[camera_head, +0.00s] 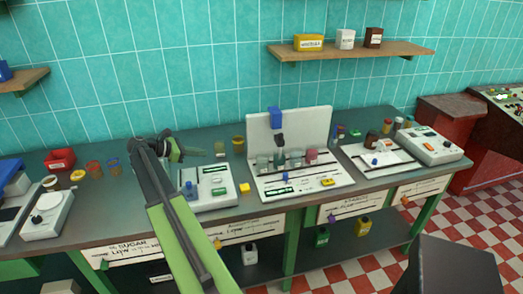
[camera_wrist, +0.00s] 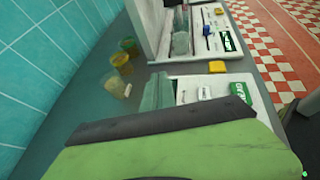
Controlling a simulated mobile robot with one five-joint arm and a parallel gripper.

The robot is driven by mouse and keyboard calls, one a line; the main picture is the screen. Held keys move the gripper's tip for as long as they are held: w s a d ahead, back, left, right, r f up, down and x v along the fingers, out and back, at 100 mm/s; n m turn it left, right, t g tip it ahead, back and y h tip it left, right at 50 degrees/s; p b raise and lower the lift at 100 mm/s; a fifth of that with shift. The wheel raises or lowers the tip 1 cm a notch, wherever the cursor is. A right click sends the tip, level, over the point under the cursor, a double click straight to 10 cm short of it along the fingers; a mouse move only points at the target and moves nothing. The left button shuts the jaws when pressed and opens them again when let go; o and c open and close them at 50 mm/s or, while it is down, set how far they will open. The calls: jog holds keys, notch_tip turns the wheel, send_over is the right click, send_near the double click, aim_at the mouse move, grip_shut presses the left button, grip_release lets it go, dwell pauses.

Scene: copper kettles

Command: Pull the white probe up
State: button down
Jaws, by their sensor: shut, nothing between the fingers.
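I cannot pick out the white probe for certain. A small pale stick (camera_wrist: 127,90) shows at a cloudy jar (camera_wrist: 114,86) in the wrist view, and it may be the probe.
Yellowish jars (camera_head: 238,144) stand near the wall. A white panel unit (camera_head: 300,183) with glass vessels stands right of the instrument. A yellow block (camera_head: 245,187) lies between them. A shelf (camera_head: 350,51) hangs above.

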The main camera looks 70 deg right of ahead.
jog(key=s+d+f+m+g+b, duration=0.1)
jog(key=s+d+b, duration=0.1)
jog(key=s+d, duration=0.7)
jog(key=s+d+f+m+g+y+b, duration=0.1)
jog(key=s+d+g+b, duration=0.1)
jog(key=s+d, duration=0.8)
jog(key=s, duration=0.3)
jog(key=shift+d+f+m+y, duration=0.3)
notch_tip(320, 180, up, 7)
jog(key=p, duration=0.7)
jog(key=shift+r, duration=0.1)
